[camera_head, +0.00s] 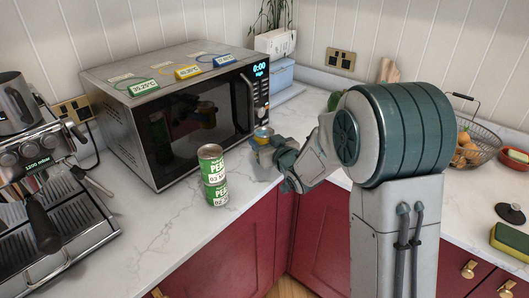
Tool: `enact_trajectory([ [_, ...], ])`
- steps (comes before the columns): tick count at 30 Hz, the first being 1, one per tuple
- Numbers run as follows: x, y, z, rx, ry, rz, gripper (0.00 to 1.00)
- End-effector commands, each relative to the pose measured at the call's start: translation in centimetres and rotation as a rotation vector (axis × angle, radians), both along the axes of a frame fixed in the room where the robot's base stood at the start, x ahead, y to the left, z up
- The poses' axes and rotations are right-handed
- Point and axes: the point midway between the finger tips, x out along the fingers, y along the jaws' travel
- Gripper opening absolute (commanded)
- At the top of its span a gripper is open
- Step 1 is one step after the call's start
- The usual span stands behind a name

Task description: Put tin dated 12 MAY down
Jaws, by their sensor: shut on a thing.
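My gripper (271,151) is shut on a small tin (263,133) with a yellowish and blue side and a metal top. It is upright in front of the microwave's right side. Its date cannot be read, and my fingers hide its lower part. I cannot tell whether its base touches the counter. Two green pea tins, an upper one (211,164) and a lower one (215,192), stand stacked left of my gripper. The upper label shows 03 and the lower shows 02; the months are not clear.
A microwave (165,118) with several coloured tags on top stands behind the tins. A coffee machine (45,190) is at left. A wire basket (475,140) and a sponge (511,240) are at right.

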Motion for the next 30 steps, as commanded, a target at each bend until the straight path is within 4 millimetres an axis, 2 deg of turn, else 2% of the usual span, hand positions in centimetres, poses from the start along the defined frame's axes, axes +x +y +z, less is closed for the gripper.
enact_trajectory([
  [10, 0.0, 0.1, -3.8, -0.001, -0.001, -0.001, 0.25],
  [23, 0.0, 0.1, -4.4, -0.001, -0.003, -0.001, 0.25],
  [24, 0.0, 0.1, -4.4, -0.001, -0.002, -0.001, 0.55],
  [26, 0.0, 0.1, -4.3, 0.000, -0.001, -0.001, 0.72],
  [30, 0.0, 0.1, -4.3, -0.001, -0.001, -0.001, 0.74],
])
